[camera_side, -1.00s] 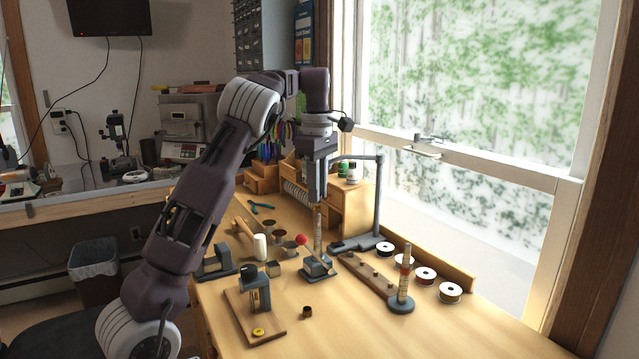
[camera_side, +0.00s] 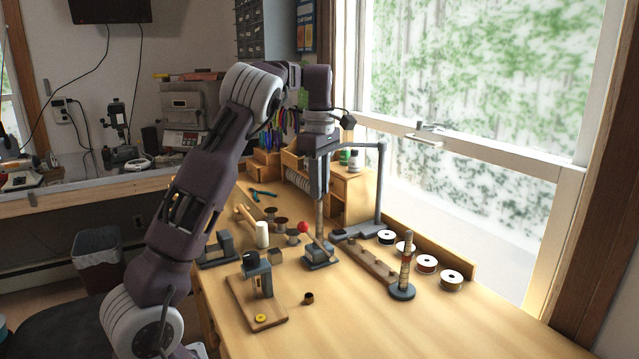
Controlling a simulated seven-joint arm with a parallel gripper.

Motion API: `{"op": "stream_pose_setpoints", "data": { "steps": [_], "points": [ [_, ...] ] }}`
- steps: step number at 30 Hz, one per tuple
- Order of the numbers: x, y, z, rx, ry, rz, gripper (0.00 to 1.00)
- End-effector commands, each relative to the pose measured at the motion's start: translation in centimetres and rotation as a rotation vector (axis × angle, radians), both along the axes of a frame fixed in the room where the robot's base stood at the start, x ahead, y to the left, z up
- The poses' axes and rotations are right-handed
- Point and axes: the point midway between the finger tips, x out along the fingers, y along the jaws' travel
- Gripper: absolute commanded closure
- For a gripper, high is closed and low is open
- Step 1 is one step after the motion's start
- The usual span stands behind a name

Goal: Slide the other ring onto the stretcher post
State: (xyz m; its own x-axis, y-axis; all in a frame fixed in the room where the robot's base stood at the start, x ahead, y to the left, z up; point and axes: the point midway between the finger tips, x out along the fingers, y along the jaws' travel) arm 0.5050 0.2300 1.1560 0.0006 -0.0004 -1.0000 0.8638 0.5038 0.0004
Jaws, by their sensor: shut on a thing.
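The ring stretcher stands near the middle of the bench, with a dark grey base (camera_side: 321,257), a slanted lever with a red knob (camera_side: 303,227) and an upright post (camera_side: 319,220). My gripper (camera_side: 319,198) points straight down at the top of the post, its fingers overlapping the post's upper end. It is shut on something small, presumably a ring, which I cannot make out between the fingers. A small brown ring-like piece (camera_side: 308,298) lies on the bench in front of the stretcher.
A stepped mandrel on a round base (camera_side: 402,291) stands to the right, beside a wooden strip (camera_side: 366,259) and several spools (camera_side: 426,264). A wooden board with a small press (camera_side: 258,278) is at front left. A white-headed mallet (camera_side: 262,234) and small cups lie behind. The front right bench is clear.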

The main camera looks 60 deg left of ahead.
Motion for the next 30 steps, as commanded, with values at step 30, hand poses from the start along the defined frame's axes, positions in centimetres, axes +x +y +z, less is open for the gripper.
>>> {"op": "stream_pose_setpoints", "data": {
  "steps": [30],
  "points": [
    [0.0, 0.0, -2.7, 0.000, 0.000, -0.001, 1.00]
  ]
}}
